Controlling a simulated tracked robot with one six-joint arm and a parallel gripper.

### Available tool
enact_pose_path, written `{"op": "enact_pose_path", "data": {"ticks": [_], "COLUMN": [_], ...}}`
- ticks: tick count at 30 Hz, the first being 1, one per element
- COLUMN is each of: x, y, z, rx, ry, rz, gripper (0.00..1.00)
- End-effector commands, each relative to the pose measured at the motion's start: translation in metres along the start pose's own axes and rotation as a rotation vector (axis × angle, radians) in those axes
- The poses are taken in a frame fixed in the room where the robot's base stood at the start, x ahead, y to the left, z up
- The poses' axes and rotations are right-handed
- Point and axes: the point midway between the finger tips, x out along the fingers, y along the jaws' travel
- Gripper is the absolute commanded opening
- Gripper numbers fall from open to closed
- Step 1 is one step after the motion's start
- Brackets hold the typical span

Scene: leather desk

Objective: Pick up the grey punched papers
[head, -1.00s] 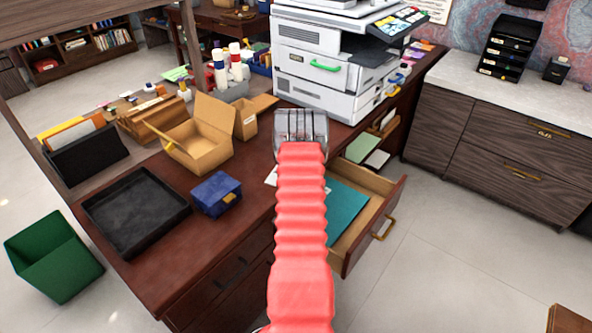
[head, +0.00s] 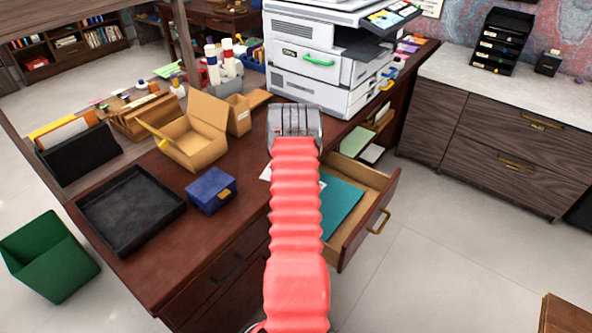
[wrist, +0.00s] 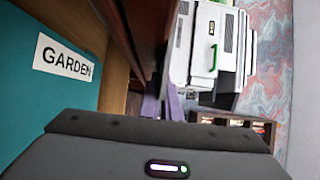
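My gripper (head: 295,121) is at the end of the red ribbed sleeve, over the desk in front of the copier in the head view. Its fingertips are hidden there. In the wrist view, its dark body fills the bottom, and pale lavender strips show ahead; I cannot tell their opening or whether anything is between them. A pale sheet (head: 266,173) lies at the desk edge left of my arm, partly hidden; I cannot make out grey colour or punched holes. A teal folder (head: 341,206) lies in the open drawer; its label reads GARDEN in the wrist view (wrist: 66,58).
The open drawer (head: 378,210) juts out right of my arm. The copier (head: 315,60) stands behind my gripper. A cardboard box (head: 196,141), a blue box (head: 211,190) and a black tray (head: 130,206) are on the desk to the left. A green bin (head: 48,255) stands on the floor.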

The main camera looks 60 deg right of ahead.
Motion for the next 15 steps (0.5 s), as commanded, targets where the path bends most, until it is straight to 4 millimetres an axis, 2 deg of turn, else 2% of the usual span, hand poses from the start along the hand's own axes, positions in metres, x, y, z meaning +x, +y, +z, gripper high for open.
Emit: {"op": "enact_pose_path", "data": {"ticks": [7,15], "x": [0.0,0.0], "y": [-0.006,-0.035], "z": [0.0,0.0], "rx": [0.0,0.0], "ry": [0.0,-0.001], "rz": [0.003,-0.001], "gripper": [0.0,0.0]}}
